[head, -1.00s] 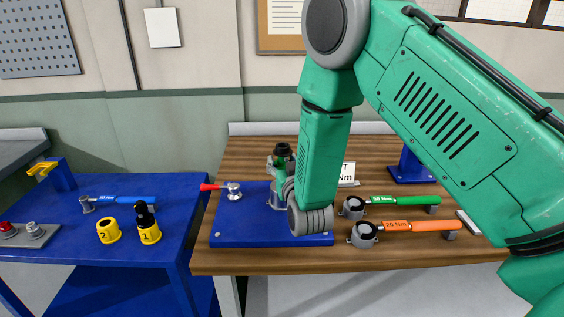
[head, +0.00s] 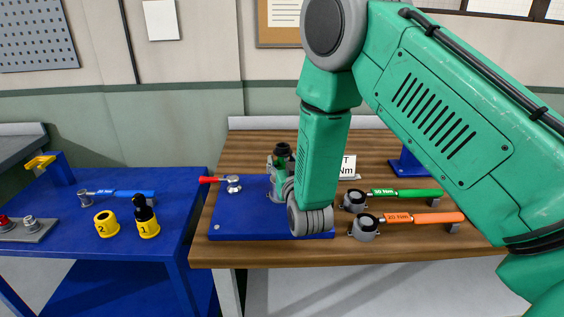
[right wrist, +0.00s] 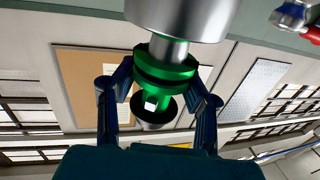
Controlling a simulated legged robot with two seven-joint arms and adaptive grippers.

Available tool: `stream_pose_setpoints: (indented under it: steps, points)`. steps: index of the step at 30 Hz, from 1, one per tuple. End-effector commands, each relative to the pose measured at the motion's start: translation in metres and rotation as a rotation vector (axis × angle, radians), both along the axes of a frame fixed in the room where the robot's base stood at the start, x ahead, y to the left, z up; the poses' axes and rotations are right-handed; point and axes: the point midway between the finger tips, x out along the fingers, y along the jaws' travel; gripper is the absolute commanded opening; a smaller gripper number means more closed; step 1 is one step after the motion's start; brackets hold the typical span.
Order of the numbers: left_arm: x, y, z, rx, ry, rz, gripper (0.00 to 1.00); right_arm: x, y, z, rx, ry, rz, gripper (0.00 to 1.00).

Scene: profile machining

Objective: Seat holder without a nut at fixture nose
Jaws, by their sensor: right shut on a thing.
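In the right wrist view my right gripper (right wrist: 158,98) has its two blue fingers on either side of a green-banded holder (right wrist: 165,72) and is shut on it. The holder is in line with a grey shaft below a large silver cylinder (right wrist: 180,14), apparently the fixture nose. I cannot tell whether it is fully seated. A dark round end shows between the fingers. In the head view the fixture (head: 272,165), with a black top, stands on a blue base plate (head: 240,225). My right arm hides most of the gripper and holder there. My left gripper is out of view.
A red-handled lever (head: 222,181) is at the plate's left. Green (head: 400,194) and orange (head: 410,217) wrenches lie right of my wrist. The blue cart (head: 75,243) carries a blue wrench (head: 128,194) and yellow cups 2 (head: 106,223) and 1 (head: 147,227), the latter with a black piece.

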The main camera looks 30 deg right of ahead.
Motion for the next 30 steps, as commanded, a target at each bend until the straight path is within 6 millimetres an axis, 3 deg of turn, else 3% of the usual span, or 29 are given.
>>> stream_pose_setpoints:
  steps: [16,17,18,30]
  points:
    - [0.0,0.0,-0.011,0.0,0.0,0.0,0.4,0.0,0.0,-0.013,-0.001,-0.003,0.0,0.0]
    - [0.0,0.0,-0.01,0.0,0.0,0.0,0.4,0.001,0.0,-0.012,-0.001,-0.003,0.0,0.49]
    - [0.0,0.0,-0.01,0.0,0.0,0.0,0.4,0.001,0.0,-0.012,-0.001,-0.003,0.0,0.63]
    - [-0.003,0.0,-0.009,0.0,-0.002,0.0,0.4,-0.005,0.002,-0.014,0.001,0.004,0.0,0.63]
